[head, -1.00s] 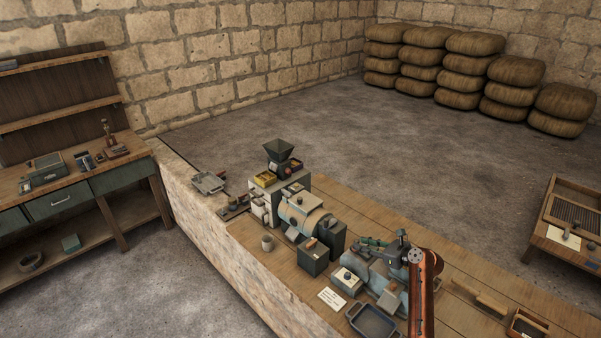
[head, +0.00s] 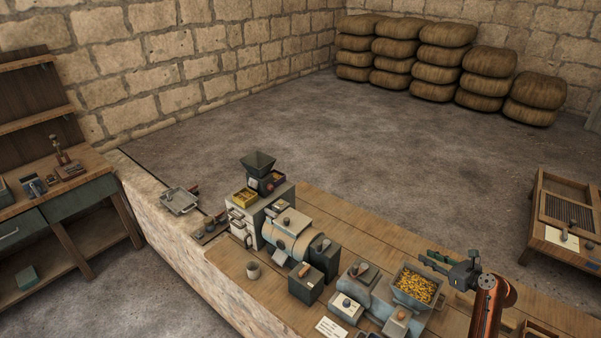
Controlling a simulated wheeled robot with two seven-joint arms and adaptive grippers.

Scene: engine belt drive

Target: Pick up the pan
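A shallow grey metal pan (head: 180,201) sits on the stone ledge at the left end of the bench. A second shallow, blue-grey pan (head: 369,335) is at the bottom edge, mostly cut off. I cannot tell which one is the task's pan. My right gripper (head: 430,260) is above the bench's right part, beside the hopper of yellow pieces (head: 415,286) and far from the left pan. Its greenish fingers point left and hold nothing I can see; their gap is unclear. My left gripper is out of view.
Machines with a dark funnel (head: 258,164) and a rounded drum (head: 291,239) crowd the middle of the bench. A workbench (head: 75,195) stands left. Sacks (head: 448,60) line the back wall.

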